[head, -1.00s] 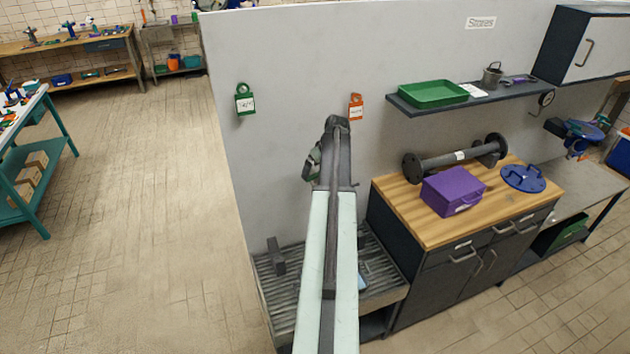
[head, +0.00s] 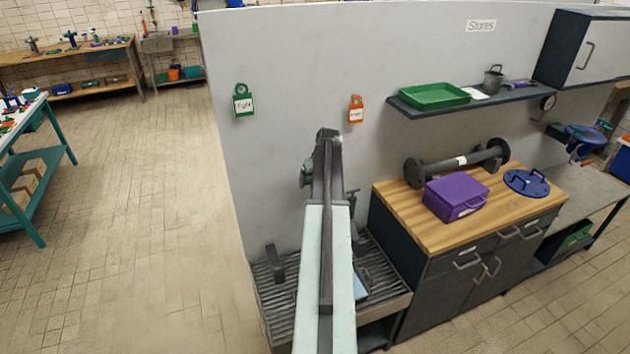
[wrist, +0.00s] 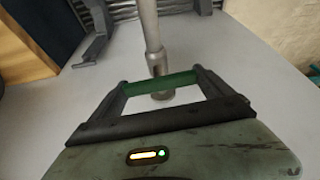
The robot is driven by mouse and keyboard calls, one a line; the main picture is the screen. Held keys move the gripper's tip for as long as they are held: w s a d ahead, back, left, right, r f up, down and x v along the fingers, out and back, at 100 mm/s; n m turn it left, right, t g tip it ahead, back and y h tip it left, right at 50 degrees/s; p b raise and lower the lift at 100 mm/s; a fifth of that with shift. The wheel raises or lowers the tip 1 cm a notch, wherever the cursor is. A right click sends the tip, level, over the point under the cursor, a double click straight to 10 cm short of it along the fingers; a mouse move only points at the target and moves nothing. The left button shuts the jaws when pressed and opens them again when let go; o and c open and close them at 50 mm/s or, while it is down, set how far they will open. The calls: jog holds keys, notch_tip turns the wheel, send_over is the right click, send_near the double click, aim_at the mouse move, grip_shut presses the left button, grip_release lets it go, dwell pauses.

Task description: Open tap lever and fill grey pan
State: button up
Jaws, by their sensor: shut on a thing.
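In the wrist view my gripper (wrist: 160,84) is shut on a green bar, the tap lever (wrist: 175,80), which spans between its two dark fingers. A grey metal tap pipe (wrist: 150,30) runs just behind the lever against the pale wall. In the head view my arm hides the gripper and the lever. A dark upright fitting (head: 352,203) shows just right of my arm; I cannot tell whether it is the tap. A small grey pot (head: 493,80) stands on the wall shelf. I cannot tell whether it is the grey pan, and no other pan is clearly visible.
A slatted drain bench (head: 272,310) lies under my arm, with a dark bracket (head: 274,262) at its left. A wooden-topped cabinet (head: 430,236) stands at right, bearing a purple box (head: 455,198) and a flanged pipe (head: 455,160).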

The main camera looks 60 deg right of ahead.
jog(key=shift+m, duration=0.7)
jog(key=o, duration=1.1)
jog(key=shift+r, duration=0.1)
jog(key=p+v, duration=0.7)
jog(key=shift+a+r, duration=0.25)
